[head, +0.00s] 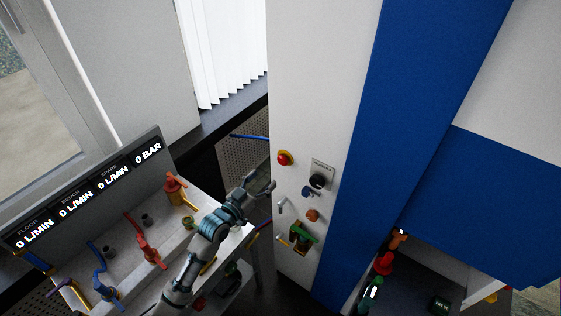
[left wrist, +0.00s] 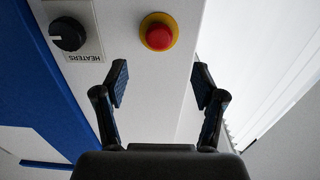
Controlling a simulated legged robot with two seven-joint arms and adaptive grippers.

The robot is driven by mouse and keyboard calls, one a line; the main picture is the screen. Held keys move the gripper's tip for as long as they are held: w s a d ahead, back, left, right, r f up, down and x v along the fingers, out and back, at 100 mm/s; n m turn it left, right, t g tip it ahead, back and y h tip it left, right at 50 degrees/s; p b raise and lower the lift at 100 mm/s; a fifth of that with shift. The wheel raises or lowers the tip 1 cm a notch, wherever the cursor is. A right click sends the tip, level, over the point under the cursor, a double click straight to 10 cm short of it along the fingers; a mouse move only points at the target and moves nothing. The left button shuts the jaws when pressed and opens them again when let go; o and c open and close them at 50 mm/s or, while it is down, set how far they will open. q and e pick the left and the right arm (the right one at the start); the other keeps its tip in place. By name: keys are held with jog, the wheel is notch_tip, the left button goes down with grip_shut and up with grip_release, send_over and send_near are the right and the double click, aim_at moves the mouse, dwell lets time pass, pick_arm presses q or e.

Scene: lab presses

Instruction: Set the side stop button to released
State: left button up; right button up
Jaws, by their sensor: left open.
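The side stop button (head: 284,158) is a red mushroom button on a yellow ring. It sits on the white side panel of the press, to the left of a black knob. In the left wrist view the red button (left wrist: 158,36) shows ahead, between and beyond the two fingers. My left gripper (head: 268,186) is open and empty, just below and left of the button in the head view. It also shows in the left wrist view (left wrist: 160,85) with its fingers spread apart. The fingers do not touch the button. My right gripper cannot be made out.
A black heaters knob (head: 317,181) is right of the button; it also shows in the left wrist view (left wrist: 68,34). Small valves and handles (head: 302,236) sit lower on the panel. A bench (head: 120,268) with coloured valves and a flow display (head: 95,190) stands left.

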aim_at(281, 162)
pick_arm(q)
jog(key=x, duration=0.9)
jog(key=shift+s+d+p, duration=0.1)
jog(key=shift+d+p, duration=0.05)
jog(key=shift+p, duration=0.15)
jog(key=shift+w+d, duration=0.3)
jog(key=shift+w, duration=0.25)
